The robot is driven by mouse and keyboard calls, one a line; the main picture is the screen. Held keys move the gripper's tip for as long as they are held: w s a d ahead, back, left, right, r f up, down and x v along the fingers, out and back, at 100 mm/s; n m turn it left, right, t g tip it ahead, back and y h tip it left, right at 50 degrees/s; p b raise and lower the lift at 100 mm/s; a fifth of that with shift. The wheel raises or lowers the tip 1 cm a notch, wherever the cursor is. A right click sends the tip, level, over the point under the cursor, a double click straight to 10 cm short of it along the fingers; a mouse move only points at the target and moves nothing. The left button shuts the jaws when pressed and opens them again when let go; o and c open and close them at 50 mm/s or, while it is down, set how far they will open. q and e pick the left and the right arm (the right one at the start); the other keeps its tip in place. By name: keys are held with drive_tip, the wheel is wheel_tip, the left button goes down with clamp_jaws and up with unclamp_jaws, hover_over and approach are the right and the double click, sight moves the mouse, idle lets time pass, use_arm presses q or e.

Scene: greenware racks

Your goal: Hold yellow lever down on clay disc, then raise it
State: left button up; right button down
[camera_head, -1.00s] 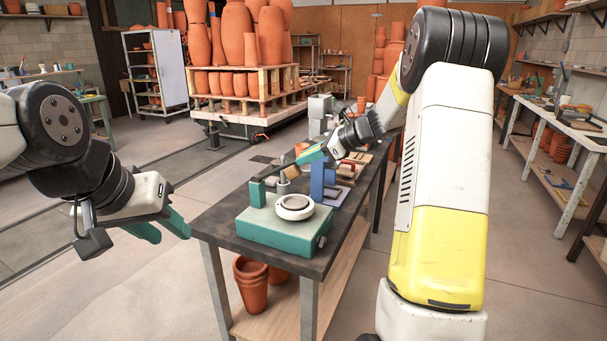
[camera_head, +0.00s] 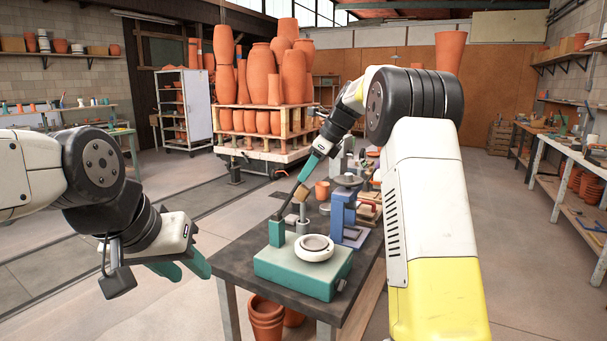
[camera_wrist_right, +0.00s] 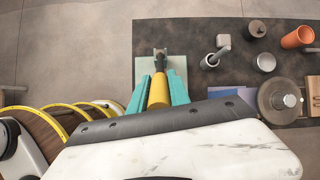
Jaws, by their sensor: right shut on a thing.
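The yellow lever's grip (camera_wrist_right: 158,91) is between the teal fingers of my right gripper (camera_wrist_right: 160,88) in the right wrist view. In the head view my right gripper (camera_head: 309,168) is shut on this grip, and the dark lever arm (camera_head: 287,206) slopes steeply up from the post of the teal base (camera_head: 300,275). A white ring with a grey-brown centre (camera_head: 315,243), seemingly the clay disc's seat, sits on the base, with the lever clear above it. The wrist view hides it. My left gripper (camera_head: 190,272) is open and empty, left of the table.
A blue press (camera_head: 343,212) with a grey round top stands just behind the teal base. A grey cylinder (camera_head: 302,226) and an orange pot (camera_head: 322,190) are close by on the dark table (camera_head: 235,256). Clay pots (camera_head: 266,315) stand below. Floor on the left is clear.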

drive_tip(key=shift+w+a+r, duration=0.1)
drive_tip(key=shift+a+r, duration=0.05)
drive_tip(key=shift+r, duration=0.05)
drive_tip(key=c, duration=1.2)
unclamp_jaws()
drive_tip(key=shift+c, duration=0.2)
drive_tip(key=shift+f, duration=0.1)
drive_tip(key=v, duration=0.7)
drive_tip(key=shift+r, duration=0.35)
drive_tip(key=shift+d, duration=0.25)
